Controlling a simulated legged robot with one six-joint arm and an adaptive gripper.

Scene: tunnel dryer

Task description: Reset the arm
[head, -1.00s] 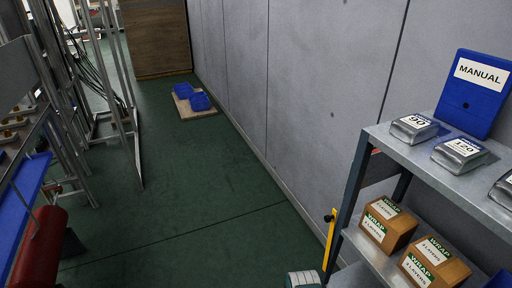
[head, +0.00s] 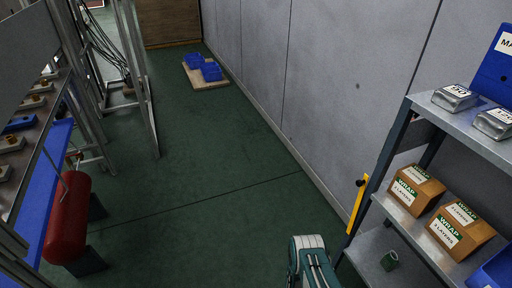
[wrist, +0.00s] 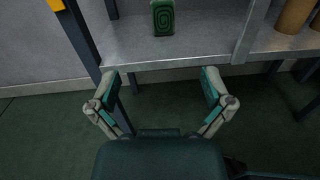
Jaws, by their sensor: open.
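My gripper (wrist: 160,88) is open and empty in the wrist view, its two fingers spread wide with teal pads. It faces the front edge of a grey shelf (wrist: 180,50) and is apart from it. In the head view only part of my arm shows at the bottom centre, and the gripper's fingers cannot be made out there.
A red cylinder (head: 68,218) and machinery stand left. Blue bins (head: 210,71) lie farther off. The green floor between is clear.

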